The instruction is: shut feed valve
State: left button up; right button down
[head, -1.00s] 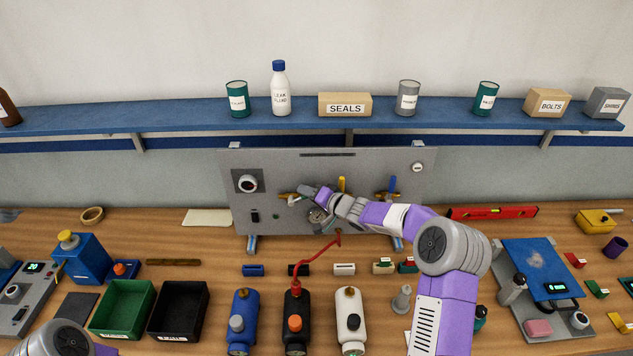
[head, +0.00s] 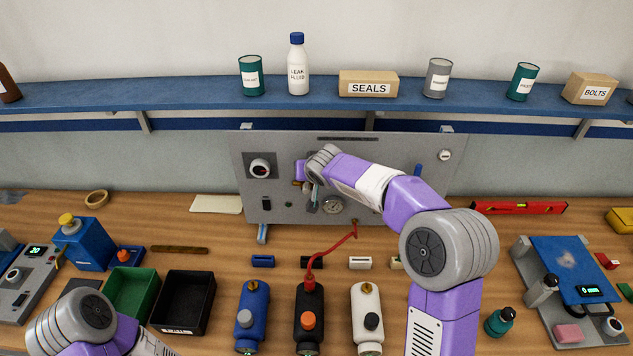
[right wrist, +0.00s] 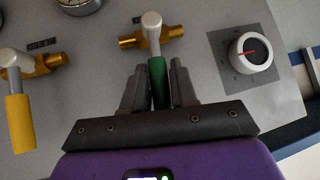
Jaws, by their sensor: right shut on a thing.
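A valve with a brass body (right wrist: 146,36) and a green lever handle (right wrist: 157,80) is on the grey panel (head: 262,205). In the right wrist view the handle lies between the two fingers of my right gripper (right wrist: 158,66), which is shut on it. The handle is in line with the gripper and across the brass body. In the head view my right wrist (head: 322,165) covers most of this valve. A valve with a yellow handle (right wrist: 20,122) is beside it in the wrist view. My left forearm (head: 75,320) shows at lower left; its gripper is out of view.
A knob with a red pointer (right wrist: 250,52) and a gauge (head: 332,205) are close by on the panel. A red hose (head: 335,240) runs from the panel to a black bottle (head: 309,325). Blue (head: 252,318) and white (head: 367,318) bottles flank it.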

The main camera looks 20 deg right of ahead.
jog(key=shift+w+a+n+h+b, duration=0.15)
jog(key=shift+a+n+h+b, duration=0.2)
jog(key=shift+h+b, duration=0.25)
jog(key=shift+r, duration=0.1)
jog(key=c, duration=1)
grip_release()
jog(key=shift+a, duration=0.1)
jog(key=shift+o, duration=0.2)
jog(key=v, duration=0.7)
jog(key=shift+r+b, duration=0.25)
jog(key=shift+b, duration=0.2)
jog(key=shift+a+f, duration=0.1)
